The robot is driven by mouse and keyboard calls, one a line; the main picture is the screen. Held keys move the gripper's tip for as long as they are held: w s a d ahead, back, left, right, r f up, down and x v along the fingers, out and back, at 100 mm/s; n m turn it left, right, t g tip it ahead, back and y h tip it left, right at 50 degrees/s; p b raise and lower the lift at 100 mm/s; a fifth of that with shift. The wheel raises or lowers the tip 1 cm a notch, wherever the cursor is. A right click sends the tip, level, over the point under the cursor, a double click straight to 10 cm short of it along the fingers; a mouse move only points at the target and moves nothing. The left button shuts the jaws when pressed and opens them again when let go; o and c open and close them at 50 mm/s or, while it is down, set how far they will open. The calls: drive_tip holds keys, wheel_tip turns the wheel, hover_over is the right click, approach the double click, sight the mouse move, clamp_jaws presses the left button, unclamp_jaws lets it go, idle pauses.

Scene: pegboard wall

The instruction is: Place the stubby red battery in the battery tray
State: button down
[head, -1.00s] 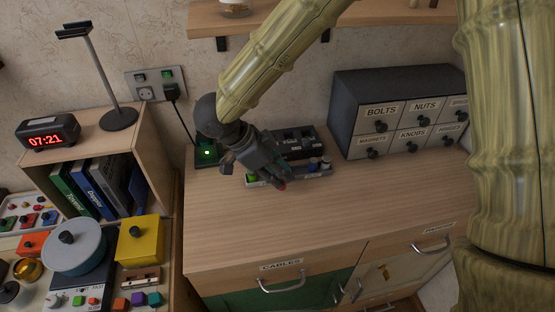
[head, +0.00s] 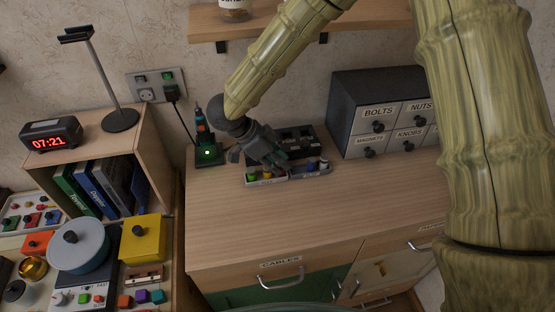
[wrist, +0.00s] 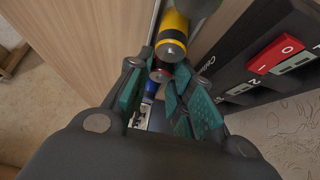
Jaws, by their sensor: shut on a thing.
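The battery tray (head: 291,180) is a narrow pale holder on the cabinet top. It holds a green battery (head: 252,177) and a yellow battery (head: 267,175) at left, and blue ones (head: 312,166) at right. My gripper (head: 282,168) points down over the tray's middle. In the wrist view, its teal-padded fingers (wrist: 158,85) are shut on the stubby red battery (wrist: 160,73), whose end shows between them. The yellow battery (wrist: 172,38) is just beyond it, and a blue one (wrist: 152,90) is on the near side. Whether the red battery touches the tray floor is hidden.
A black device with slots (head: 298,140) stands right behind the tray; its red switch (wrist: 276,54) shows in the wrist view. A charger with a green light (head: 208,153) is to the left. A drawer unit (head: 372,105) stands at right. The front cabinet top is clear.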

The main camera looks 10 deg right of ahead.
drive_tip(key=c, duration=1.3)
unclamp_jaws()
drive_tip(key=shift+f, duration=0.1)
drive_tip(key=shift+o, duration=0.2)
drive_tip(key=shift+a+r, duration=0.15)
drive_tip(key=shift+r, duration=0.25)
drive_tip(key=v, duration=0.2)
drive_tip(key=shift+a+r, duration=0.2)
drive_tip(key=a+b, duration=0.2)
drive_tip(key=a, duration=0.9)
drive_tip(key=shift+w+a+f, duration=0.1)
drive_tip(key=shift+a, duration=0.3)
drive_tip(key=shift+a, duration=0.1)
